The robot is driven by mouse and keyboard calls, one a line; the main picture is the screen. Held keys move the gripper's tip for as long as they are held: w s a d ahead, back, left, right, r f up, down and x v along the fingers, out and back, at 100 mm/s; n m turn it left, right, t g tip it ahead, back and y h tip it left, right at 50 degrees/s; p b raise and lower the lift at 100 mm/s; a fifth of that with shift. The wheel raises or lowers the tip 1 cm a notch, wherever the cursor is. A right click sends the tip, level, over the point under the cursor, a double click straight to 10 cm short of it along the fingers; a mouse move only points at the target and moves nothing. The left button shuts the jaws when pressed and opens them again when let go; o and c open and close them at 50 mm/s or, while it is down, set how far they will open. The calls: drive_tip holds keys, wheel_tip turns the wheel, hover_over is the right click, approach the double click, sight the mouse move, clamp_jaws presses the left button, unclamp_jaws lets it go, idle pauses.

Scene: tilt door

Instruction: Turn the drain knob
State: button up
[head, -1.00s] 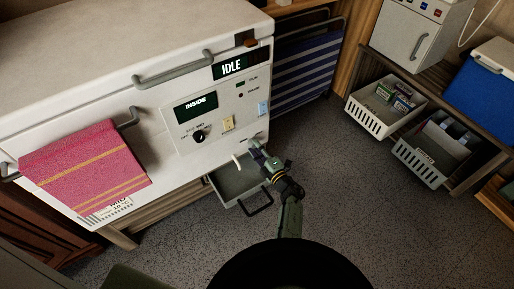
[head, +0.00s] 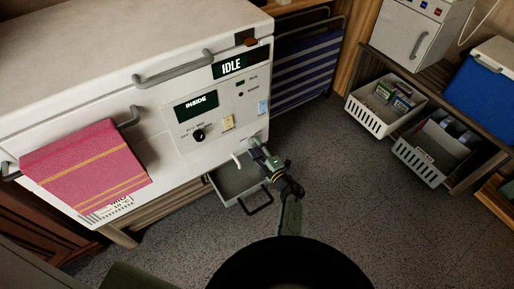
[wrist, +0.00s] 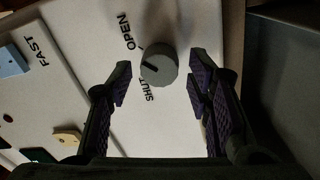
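The drain knob (wrist: 158,65) is a round grey dial on the white front panel, with a dark pointer mark on its face. The words OPEN and SHUT are printed beside it, and the mark points to the side between them. My gripper (wrist: 160,84) is open, with one finger on each side of the knob and a visible gap on both sides. In the head view my gripper (head: 257,149) is at the lower right corner of the white machine (head: 150,135). It hides the knob there.
A small white spout (head: 237,161) sticks out left of my gripper, above a pulled-out grey drawer (head: 232,184). A pink towel (head: 85,170) hangs on the machine's front at left. White baskets (head: 385,103) stand at right. The floor between is clear.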

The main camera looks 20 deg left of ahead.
drive_tip(key=shift+d, duration=0.1)
drive_tip(key=v, duration=1.2)
idle(0.4)
